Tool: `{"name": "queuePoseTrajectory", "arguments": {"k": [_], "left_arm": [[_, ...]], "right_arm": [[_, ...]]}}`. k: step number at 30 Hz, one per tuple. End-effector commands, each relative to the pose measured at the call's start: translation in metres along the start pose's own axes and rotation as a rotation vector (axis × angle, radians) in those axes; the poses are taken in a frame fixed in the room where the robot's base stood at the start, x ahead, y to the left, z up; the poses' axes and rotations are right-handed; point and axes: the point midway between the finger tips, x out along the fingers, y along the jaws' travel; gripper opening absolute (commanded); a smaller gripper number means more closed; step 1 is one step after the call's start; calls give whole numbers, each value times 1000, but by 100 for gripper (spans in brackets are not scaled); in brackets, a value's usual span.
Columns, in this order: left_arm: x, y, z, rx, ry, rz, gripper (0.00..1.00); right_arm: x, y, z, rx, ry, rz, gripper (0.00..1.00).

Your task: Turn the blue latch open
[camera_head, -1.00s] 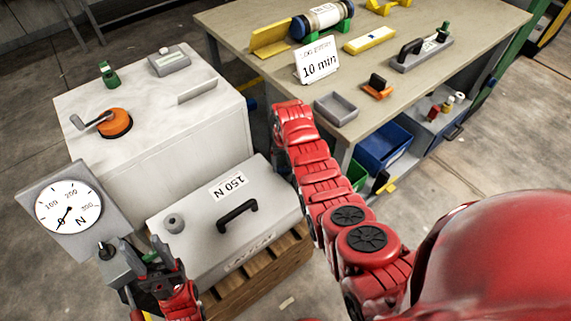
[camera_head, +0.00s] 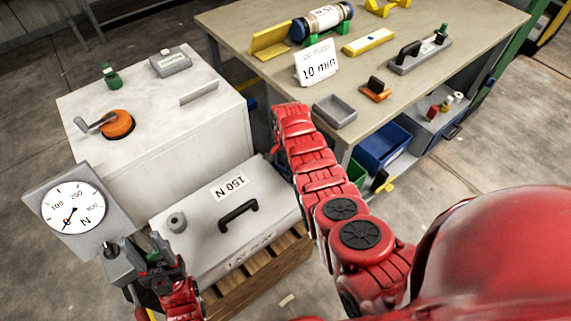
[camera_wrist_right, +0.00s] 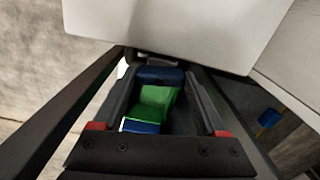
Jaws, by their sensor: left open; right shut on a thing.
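In the right wrist view my right gripper (camera_wrist_right: 160,72) has its two dark fingers on either side of a blue piece, which looks like the blue latch (camera_wrist_right: 160,76), beside a pale flat surface. A green block (camera_wrist_right: 152,107) and another bit of blue show between the fingers, nearer the palm. The latch's pivot and exact angle are hidden. In the head view the right hand is mostly hidden behind my red arm, between the white cabinet and the workbench. My left gripper (camera_head: 144,246) is open, in front of the gauge's stand.
The white cabinet (camera_head: 150,165) carries an orange-based crank (camera_head: 117,124). A grey case (camera_head: 190,245) labelled 150 N sits on a wooden pallet. The dial gauge (camera_head: 73,207) stands at the left. The workbench (camera_head: 440,80) holds a grey tray (camera_head: 335,110) and several tools.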

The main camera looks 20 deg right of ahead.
Motion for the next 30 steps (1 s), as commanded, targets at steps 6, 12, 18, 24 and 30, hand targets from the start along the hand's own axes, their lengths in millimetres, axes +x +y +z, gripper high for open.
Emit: {"name": "queuePoseTrajectory", "arguments": {"k": [6, 12, 18, 24, 30], "left_arm": [[3, 0, -1, 0, 0, 0, 50], [4, 0, -1, 0, 0, 0, 50], [4, 0, -1, 0, 0, 0, 50], [4, 0, -1, 0, 0, 0, 50], [4, 0, -1, 0, 0, 0, 50]], "right_arm": [[-1, 0, 0, 108, -1, 1, 19], [-1, -1, -1, 157, 1, -3, 19], [-1, -1, -1, 173, 1, -3, 19], [-1, -1, -1, 174, 1, -3, 19], [0, 0, -1, 173, 1, -2, 93]]}}
